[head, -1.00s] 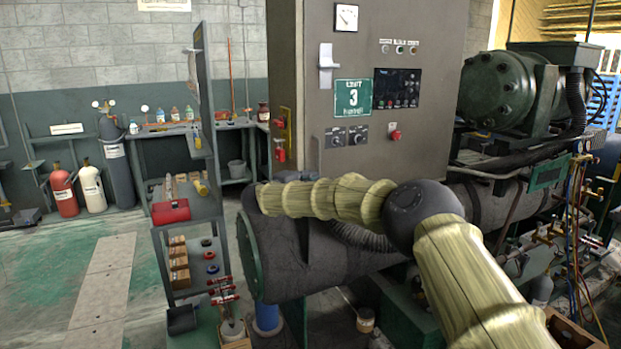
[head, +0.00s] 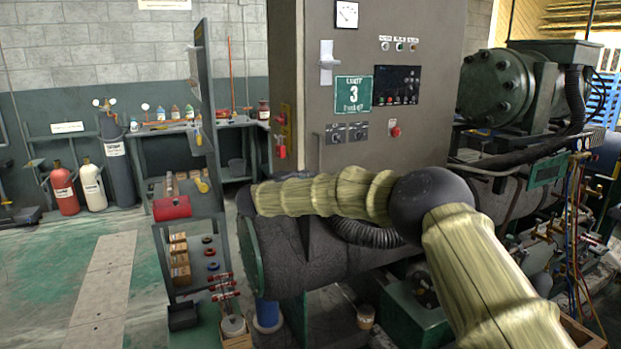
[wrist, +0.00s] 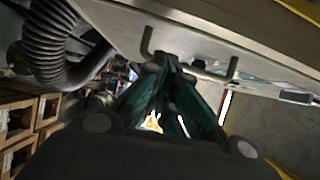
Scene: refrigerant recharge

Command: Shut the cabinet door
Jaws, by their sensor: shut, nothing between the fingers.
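The grey cabinet (head: 390,150) stands at the centre of the head view. Its broad front carries a pale latch handle (head: 327,62), a green unit 3 sign (head: 352,95), a dark control panel (head: 397,85) and a red button (head: 395,132). I cannot tell how far its door is open. My arm reaches leftward below this front; its gripper end is not clear in the head view. In the wrist view my gripper (wrist: 166,62) is shut and empty, its dark green fingers close to a U-shaped handle (wrist: 233,68) on a pale panel (wrist: 240,35). Contact is unclear.
A large dark cylinder (head: 280,255) lies under the cabinet. A tool cart (head: 185,225) with a red box stands left. Green machinery (head: 495,88) and hoses crowd the right. Floor (head: 60,265) is free at far left. A ribbed hose (wrist: 55,45) shows in the wrist view.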

